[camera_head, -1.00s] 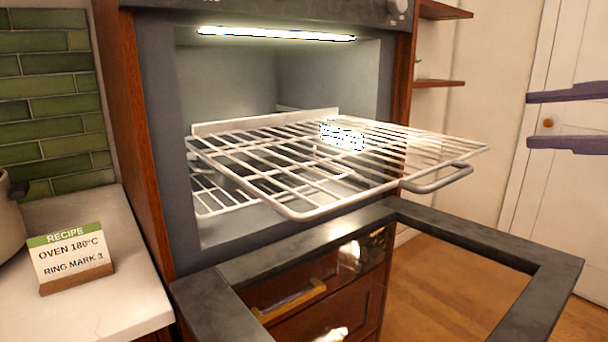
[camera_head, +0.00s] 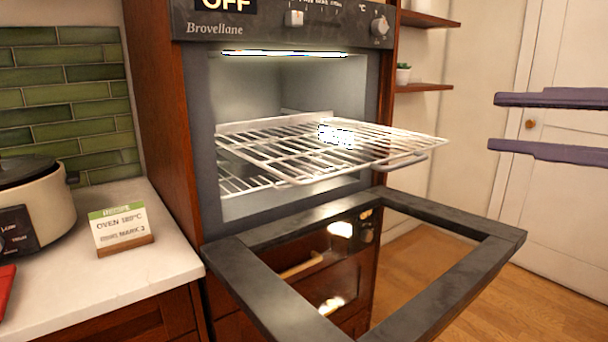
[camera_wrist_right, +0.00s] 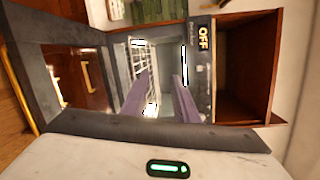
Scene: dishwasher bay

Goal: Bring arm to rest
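My right gripper (camera_head: 492,122) enters from the right edge of the head view, its two purple fingers apart with nothing between them. It is in the air right of the oven rack, in front of a white door. The right wrist view also shows the fingers (camera_wrist_right: 161,78) apart, pointing towards the oven, with a clear gap between them. My left gripper is in neither view.
The oven (camera_head: 193,130) reads OFF, its door (camera_head: 237,287) is folded down, and its wire rack (camera_head: 290,177) is pulled out. A recipe card (camera_head: 122,228) and a cooker (camera_head: 38,205) stand on the left counter (camera_head: 85,295). Open floor lies at right.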

